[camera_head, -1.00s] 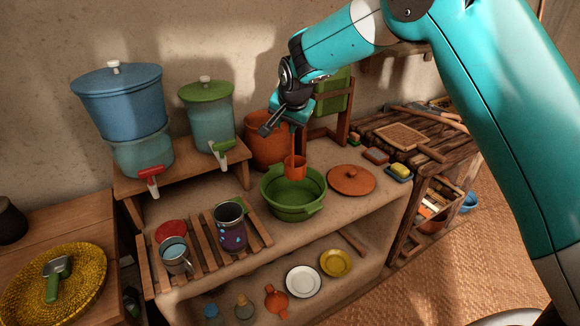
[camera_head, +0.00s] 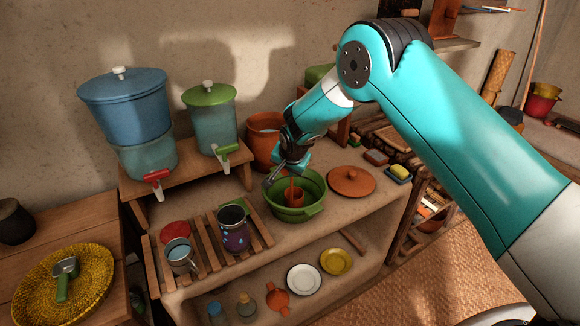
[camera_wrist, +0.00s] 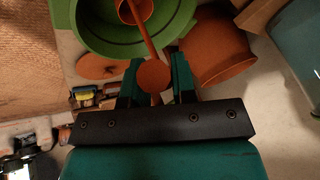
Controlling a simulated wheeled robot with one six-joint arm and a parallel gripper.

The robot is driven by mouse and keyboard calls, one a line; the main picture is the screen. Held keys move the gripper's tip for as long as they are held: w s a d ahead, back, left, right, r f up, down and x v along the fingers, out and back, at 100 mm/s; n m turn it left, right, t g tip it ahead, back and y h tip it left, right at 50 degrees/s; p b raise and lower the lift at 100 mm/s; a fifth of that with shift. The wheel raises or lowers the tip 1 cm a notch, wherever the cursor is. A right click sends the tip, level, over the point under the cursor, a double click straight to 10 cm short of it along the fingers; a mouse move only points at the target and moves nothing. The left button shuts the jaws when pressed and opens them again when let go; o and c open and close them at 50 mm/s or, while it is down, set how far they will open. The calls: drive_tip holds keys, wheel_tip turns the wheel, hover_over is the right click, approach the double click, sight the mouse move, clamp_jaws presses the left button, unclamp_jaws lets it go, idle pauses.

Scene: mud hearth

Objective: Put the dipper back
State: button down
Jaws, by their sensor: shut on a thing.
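The orange dipper (camera_head: 296,198) has a small cup and a long upright handle. My gripper (camera_head: 281,178) is shut on the upper handle. The cup is low inside the green basin (camera_head: 316,212) on the counter; I cannot tell if it touches the bottom. In the wrist view, the dipper's handle (camera_wrist: 143,37) runs from between my fingers (camera_wrist: 154,72) to the cup over the green basin (camera_wrist: 88,38). The open orange clay pot (camera_head: 256,152) stands just behind the basin, partly hidden by my arm. It also shows in the wrist view (camera_wrist: 218,52). Its likely lid (camera_head: 351,182) lies flat to the right.
A blue water container (camera_head: 124,105) and a green-lidded one (camera_head: 211,120) stand on a raised shelf at left. A patterned cup (camera_head: 233,232) and a metal mug (camera_head: 180,256) stand on a slatted rack (camera_head: 208,258). Sponges (camera_head: 398,172) lie right of the lid.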

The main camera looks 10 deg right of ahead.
drive_tip(key=shift+f, duration=0.15)
drive_tip(key=c, duration=0.9)
unclamp_jaws()
drive_tip(key=shift+c, duration=0.2)
drive_tip(key=s+r+n+g+y+b, duration=0.25)
drive_tip(key=s+r+n, duration=0.35)
drive_tip(key=s+r, duration=1.5)
drive_tip(key=s+d+r+n+g+y, duration=0.1)
drive_tip(key=s+n, duration=0.7)
drive_tip(key=s, duration=1.4)
drive_tip(key=shift+d+r+g, duration=0.3)
drive_tip(key=shift+r+g, duration=0.2)
drive_tip(key=shift+g, duration=0.65)
